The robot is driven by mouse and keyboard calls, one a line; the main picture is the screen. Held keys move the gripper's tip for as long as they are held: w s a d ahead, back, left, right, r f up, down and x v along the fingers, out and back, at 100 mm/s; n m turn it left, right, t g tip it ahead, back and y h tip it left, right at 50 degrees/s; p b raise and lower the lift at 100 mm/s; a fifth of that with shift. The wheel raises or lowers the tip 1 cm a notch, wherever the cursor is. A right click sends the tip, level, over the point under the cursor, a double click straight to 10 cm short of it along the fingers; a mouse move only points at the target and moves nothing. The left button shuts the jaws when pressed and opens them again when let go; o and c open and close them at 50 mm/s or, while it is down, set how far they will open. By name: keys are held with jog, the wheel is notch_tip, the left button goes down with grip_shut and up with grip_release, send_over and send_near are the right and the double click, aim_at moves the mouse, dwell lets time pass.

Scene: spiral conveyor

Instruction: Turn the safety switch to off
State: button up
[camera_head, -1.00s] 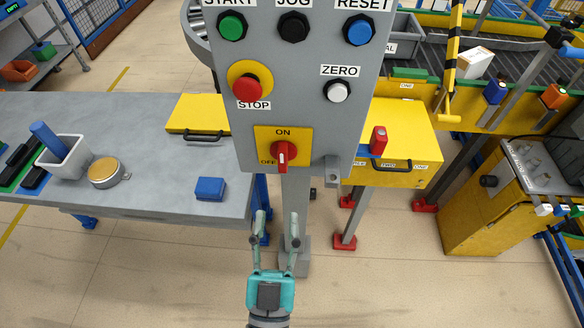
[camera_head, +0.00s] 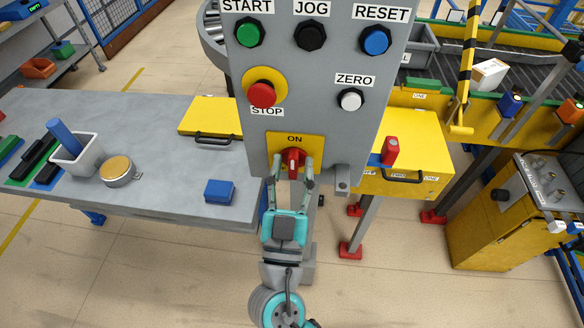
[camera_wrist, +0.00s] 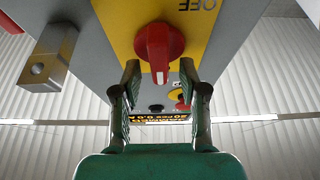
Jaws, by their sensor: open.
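The safety switch is a red rotary knob (camera_head: 292,162) on a yellow plate marked ON at the top, low on a grey control panel (camera_head: 330,150). In the wrist view the knob (camera_wrist: 158,45) stands roughly upright, and an upside-down OFF label (camera_wrist: 197,5) shows beside it. My gripper (camera_head: 293,171) is open below and in front of the knob. In the wrist view its two fingertips (camera_wrist: 160,72) lie on either side of the knob's near end, with gaps visible. In the head view my left finger covers the OFF label's area.
A red STOP button (camera_head: 262,94) and several other buttons sit above the switch. A small grey block (camera_head: 342,182) projects from the panel at the right. A grey table (camera_head: 165,155) stands left, and a yellow box (camera_head: 420,155) with a red switch stands right.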

grip_shut()
jog(key=shift+n, duration=0.4)
jog(key=n+y, duration=0.1)
jog(key=n, duration=0.2)
jog(key=n+y, duration=0.2)
jog(key=n, duration=0.1)
jog(key=shift+a+y, duration=0.1)
jog(key=shift+y, duration=0.2)
jog(key=n+g+y, duration=0.1)
jog(key=n, duration=0.2)
jog(key=n+g+y, duration=0.1)
jog(key=n, duration=0.2)
jog(key=shift+a+f+y, duration=0.1)
jog(key=shift+a+y, duration=0.05)
jog(key=shift+y, duration=0.15)
jog(key=n+g, duration=0.1)
jog(key=n, duration=0.1)
jog(key=n+y, duration=0.1)
jog(key=n, duration=0.2)
jog(key=shift+a+f+n+g, duration=0.1)
jog(key=shift+f+n+g, duration=0.05)
jog(key=shift+n+g, duration=0.2)
jog(key=shift+f+n+g, duration=0.2)
jog(key=shift+n+g, duration=0.75)
jog(key=shift+n, duration=1)
